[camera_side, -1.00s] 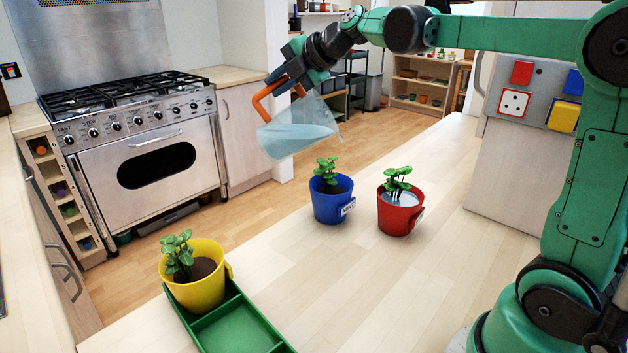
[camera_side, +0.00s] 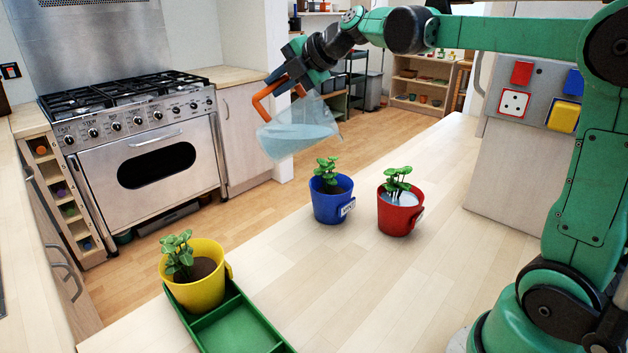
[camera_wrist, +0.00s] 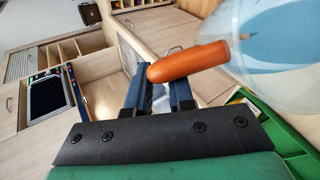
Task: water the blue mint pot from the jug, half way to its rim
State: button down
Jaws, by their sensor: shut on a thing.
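My gripper (camera_side: 292,83) is shut on the orange handle (camera_side: 262,100) of a clear jug (camera_side: 300,128) with pale blue water in it. In the wrist view the orange handle (camera_wrist: 188,62) lies between the jaws. The jug is tilted, its lip to the right, held in the air above and a little left of the blue pot. No stream of water shows. The blue mint pot (camera_side: 330,205) stands upright on the counter with a small plant, a white label and dark soil. No water is visible in it from here.
A red pot (camera_side: 400,218) with a plant and pale water inside stands close to the right of the blue pot. A yellow pot (camera_side: 202,288) stands in the green tray (camera_side: 238,330) at the front left. The counter (camera_side: 340,290) between is clear.

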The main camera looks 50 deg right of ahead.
jog(key=shift+s+d, duration=0.1)
jog(key=shift+d, duration=0.05)
jog(key=shift+s+d+t+y, duration=0.3)
jog(key=shift+s+t, duration=0.05)
jog(key=shift+t, duration=0.15)
dwell(0.9)
